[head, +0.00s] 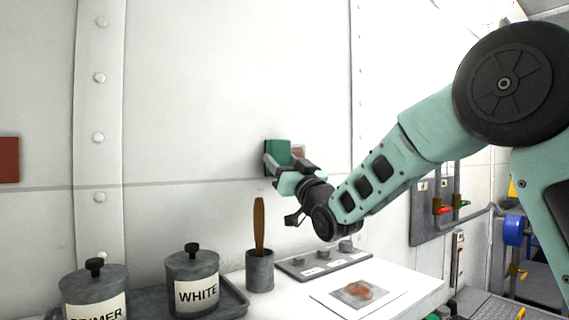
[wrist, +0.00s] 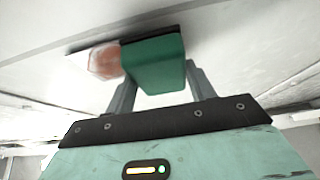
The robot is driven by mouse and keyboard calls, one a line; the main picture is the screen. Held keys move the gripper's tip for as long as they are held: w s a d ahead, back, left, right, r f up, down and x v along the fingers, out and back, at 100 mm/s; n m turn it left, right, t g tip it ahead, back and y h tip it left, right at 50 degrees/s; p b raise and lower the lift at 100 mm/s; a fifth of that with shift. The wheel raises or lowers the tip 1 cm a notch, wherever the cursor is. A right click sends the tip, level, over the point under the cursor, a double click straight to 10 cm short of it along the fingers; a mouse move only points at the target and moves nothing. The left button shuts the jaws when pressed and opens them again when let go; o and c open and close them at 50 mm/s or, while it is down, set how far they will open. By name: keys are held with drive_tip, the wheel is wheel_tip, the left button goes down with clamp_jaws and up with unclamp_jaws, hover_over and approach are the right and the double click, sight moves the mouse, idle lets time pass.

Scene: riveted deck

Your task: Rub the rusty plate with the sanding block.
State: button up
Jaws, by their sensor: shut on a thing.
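The green sanding block (head: 278,152) is between the fingers of my gripper (head: 280,170), which is shut on it at the white wall. In the wrist view the block (wrist: 153,66) shows between the two fingers (wrist: 160,82), with its dark far edge at or very near the wall surface; I cannot tell whether it touches. A rusty reddish patch on the wall, apparently the rusty plate (head: 299,152), shows just right of the block in the head view. In the wrist view the rusty plate (wrist: 104,61) shows left of the block, partly hidden behind it.
A red-brown square (head: 9,160) is at far left.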

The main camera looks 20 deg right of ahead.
drive_tip(key=shift+w+a, duration=0.1)
drive_tip(key=shift+w, duration=0.15)
drive_tip(key=shift+w+d+b, duration=0.2)
drive_tip(key=shift+d+b, duration=0.05)
drive_tip(key=shift+d, duration=0.35)
drive_tip(key=shift+w+d+b, duration=0.15)
drive_tip(key=shift+d+b, duration=0.1)
drive_tip(key=shift+d, duration=0.35)
drive_tip(key=shift+w+d+b, duration=0.25)
drive_tip(key=shift+w+d, duration=0.2)
drive_tip(key=shift+d, duration=0.85)
drive_tip(key=shift+w+d+b, duration=0.3)
drive_tip(key=shift+w+d, duration=0.1)
drive_tip(key=shift+d, duration=0.95)
drive_tip(key=shift+w+d+b, duration=0.25)
drive_tip(key=shift+w+d, duration=0.2)
drive_tip(key=shift+d, duration=0.85)
drive_tip(key=shift+a, duration=0.1)
drive_tip(key=shift+s+a+b, duration=0.2)
drive_tip(key=shift+a+b, duration=0.55)
drive_tip(key=shift+a, duration=0.05)
drive_tip(key=shift+s+a+b, duration=0.5)
drive_tip(key=shift+a+b, duration=0.25)
drive_tip(key=shift+a, duration=0.7)
drive_tip(key=shift+s+a+b, duration=0.5)
drive_tip(key=shift+a+b, duration=0.3)
drive_tip(key=shift+a, duration=0.6)
drive_tip(key=shift+s+a+b, duration=0.5)
drive_tip(key=shift+a+b, duration=0.25)
drive_tip(key=shift+a, duration=0.7)
